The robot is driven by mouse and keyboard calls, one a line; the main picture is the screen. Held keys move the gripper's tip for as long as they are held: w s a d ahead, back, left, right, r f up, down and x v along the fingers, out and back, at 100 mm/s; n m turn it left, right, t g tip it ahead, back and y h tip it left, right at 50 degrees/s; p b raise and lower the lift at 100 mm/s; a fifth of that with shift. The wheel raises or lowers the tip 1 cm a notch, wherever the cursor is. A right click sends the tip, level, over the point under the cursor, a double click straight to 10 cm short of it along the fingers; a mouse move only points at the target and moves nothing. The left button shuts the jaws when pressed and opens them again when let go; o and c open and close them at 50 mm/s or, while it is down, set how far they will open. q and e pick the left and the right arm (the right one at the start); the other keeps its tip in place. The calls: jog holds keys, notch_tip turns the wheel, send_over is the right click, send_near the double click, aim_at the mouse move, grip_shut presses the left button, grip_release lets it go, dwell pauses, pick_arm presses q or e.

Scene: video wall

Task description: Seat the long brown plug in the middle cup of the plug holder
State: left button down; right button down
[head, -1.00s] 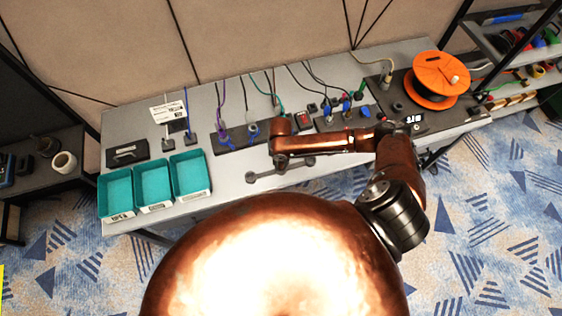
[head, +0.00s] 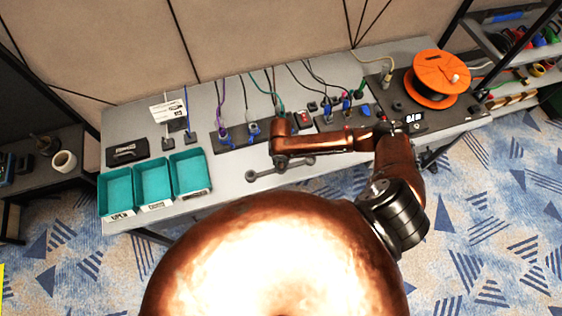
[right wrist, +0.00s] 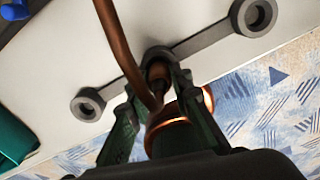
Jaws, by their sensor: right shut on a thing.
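The plug holder (right wrist: 205,40) is a dark grey bar with round cups on the pale table. It also shows in the head view (head: 265,172), below my right forearm. Its left cup (right wrist: 88,104) and right cup (right wrist: 254,17) are empty. The middle cup (right wrist: 153,52) is mostly hidden behind the plug. My right gripper (right wrist: 158,88) is shut on the brown plug (right wrist: 157,71), whose end overlaps the middle cup. I cannot tell how deep it sits. A brown cable crosses in front of the plug. My left gripper is not in view.
Three teal bins (head: 153,206) stand at the table's left front. Dark panels with plugs and cables (head: 238,137) line the back. An orange cable reel (head: 441,74) is at the right. Bare table lies around the holder; its front edge is close.

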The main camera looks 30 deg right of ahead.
jog(key=c, duration=1.7)
grip_release()
jog(key=shift+o, duration=0.2)
jog(key=shift+r, duration=0.15)
notch_tip(320, 180, up, 12)
jog(key=shift+f, duration=0.1)
